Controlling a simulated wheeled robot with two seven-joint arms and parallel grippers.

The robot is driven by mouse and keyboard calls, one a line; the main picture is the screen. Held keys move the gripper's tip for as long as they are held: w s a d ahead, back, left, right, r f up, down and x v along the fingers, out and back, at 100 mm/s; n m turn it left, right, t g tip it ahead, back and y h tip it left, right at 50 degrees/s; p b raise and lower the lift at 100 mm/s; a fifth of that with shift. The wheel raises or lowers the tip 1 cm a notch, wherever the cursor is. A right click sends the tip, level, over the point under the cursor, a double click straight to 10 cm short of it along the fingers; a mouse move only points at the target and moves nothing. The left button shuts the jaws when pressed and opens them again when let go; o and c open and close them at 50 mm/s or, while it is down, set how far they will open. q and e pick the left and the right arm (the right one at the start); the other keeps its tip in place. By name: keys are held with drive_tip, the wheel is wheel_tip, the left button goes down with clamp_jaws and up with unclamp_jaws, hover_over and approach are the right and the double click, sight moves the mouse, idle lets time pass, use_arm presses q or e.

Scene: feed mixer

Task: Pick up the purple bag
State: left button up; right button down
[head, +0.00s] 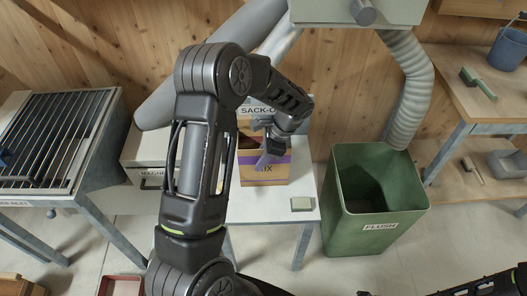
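The purple bag is a brown sack with a purple band and dark lettering ending in "IX" (276,172). It stands upright on a small white table (305,208) below a sign reading "SACK-O…". My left arm crosses the middle of the head view, and its gripper (268,152) points down at the bag's upper front. The gripper covers part of the bag, and I cannot tell whether it touches it. Its finger opening is not clear from this angle. Part of my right arm shows at the bottom right corner; its gripper is not clearly in view.
A green bin labelled "FLUSH" (345,205) stands right of the table. A small pale green block (301,203) lies on the table's front right. A barred grate table (50,140) is at left. Shelves with a blue bucket (508,48) and a brush (478,82) are at right.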

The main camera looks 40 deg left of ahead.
use_arm(q)
clamp_jaws()
idle(1.1)
